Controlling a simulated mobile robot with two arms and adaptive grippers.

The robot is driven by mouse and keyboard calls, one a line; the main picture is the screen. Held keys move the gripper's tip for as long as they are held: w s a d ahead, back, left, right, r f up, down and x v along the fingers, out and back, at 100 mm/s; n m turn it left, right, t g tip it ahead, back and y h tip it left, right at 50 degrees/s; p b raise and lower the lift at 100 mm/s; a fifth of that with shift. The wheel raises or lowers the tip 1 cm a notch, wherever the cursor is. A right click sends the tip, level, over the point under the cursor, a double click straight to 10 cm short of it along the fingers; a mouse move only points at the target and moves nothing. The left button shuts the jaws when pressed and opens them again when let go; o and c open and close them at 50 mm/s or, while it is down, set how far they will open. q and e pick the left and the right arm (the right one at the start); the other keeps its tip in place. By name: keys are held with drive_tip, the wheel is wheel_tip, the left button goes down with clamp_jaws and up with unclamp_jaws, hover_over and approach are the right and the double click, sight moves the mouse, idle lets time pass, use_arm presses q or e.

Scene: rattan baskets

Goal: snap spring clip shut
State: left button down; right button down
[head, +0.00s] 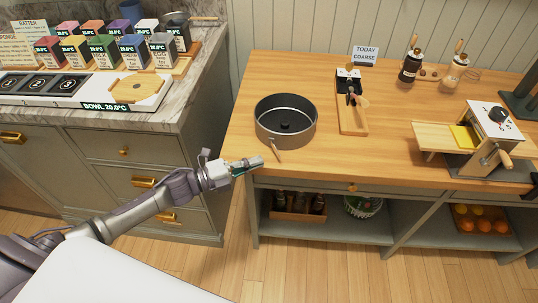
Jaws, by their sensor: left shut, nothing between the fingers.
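A round dark springform pan (266,128) stands on the wooden counter near its left front. A small metal clip lever (277,153) juts out from the front of the pan's wall and points down toward the counter's front edge. My left gripper (260,161) is shut and empty. Its fingertips are just left of the lever, close to it, at the counter's front edge. I cannot tell whether they touch the lever. My right gripper is not in view.
A wooden stand with a dark metal device (351,105) is right of the pan. A crank machine (486,140) stands further right. The counter's front edge lies close by my left gripper. Bare wood surrounds the pan.

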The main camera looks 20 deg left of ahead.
sight(278, 155)
use_arm(q)
drive_tip(key=shift+p+x, duration=0.35)
drive_tip(key=shift+x, duration=1.9)
